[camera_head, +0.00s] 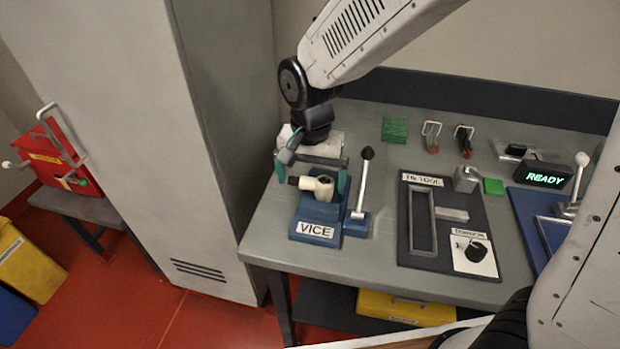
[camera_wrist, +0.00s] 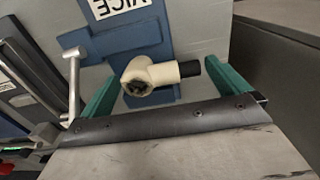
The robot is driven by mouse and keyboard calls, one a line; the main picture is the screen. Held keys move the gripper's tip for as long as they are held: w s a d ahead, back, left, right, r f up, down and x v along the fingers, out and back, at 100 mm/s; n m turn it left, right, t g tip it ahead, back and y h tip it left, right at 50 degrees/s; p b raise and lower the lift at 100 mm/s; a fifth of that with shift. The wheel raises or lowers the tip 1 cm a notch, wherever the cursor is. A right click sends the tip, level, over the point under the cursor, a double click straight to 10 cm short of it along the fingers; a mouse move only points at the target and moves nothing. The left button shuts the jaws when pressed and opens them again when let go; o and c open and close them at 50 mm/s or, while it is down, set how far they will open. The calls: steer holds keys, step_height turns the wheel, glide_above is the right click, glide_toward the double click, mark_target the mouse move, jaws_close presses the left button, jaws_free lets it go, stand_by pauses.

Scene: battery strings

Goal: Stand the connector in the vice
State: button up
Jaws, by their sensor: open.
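The connector (camera_head: 318,186) is a cream angled piece with a black end pointing left in the head view. In the wrist view the gripper (camera_wrist: 163,88) shows gaps between both fingers and the connector. Whether the vice jaws grip it, I cannot tell.
The vice's lever (camera_head: 362,185) with a black knob stands upright close to my right finger. A dark tool panel (camera_head: 448,256) lies to the right. A green block (camera_head: 395,129) and two clip-like parts stand behind. A tall grey cabinet (camera_head: 215,150) borders the table's left.

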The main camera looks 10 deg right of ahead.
mark_target(311, 181)
step_height(311, 181, up, 12)
steer(key=shift+f, duration=0.25)
steer(key=s+d+r+n, duration=0.1)
steer(key=s+d+r, duration=0.15)
steer(key=d, duration=0.35)
steer(key=s+d+r, duration=0.1)
steer(key=s+d, duration=0.3)
steer(key=d, duration=0.2)
steer(key=s+d+n, duration=0.1)
steer(key=s+d, duration=0.3)
steer(key=s, duration=0.2)
steer(key=s+d+f+n+t, duration=0.1)
steer(key=s+d+n, duration=0.1)
steer(key=s+d, duration=0.2)
steer(key=s, duration=0.3)
steer(key=shift+d, duration=0.3)
steer(key=shift+f, duration=0.1)
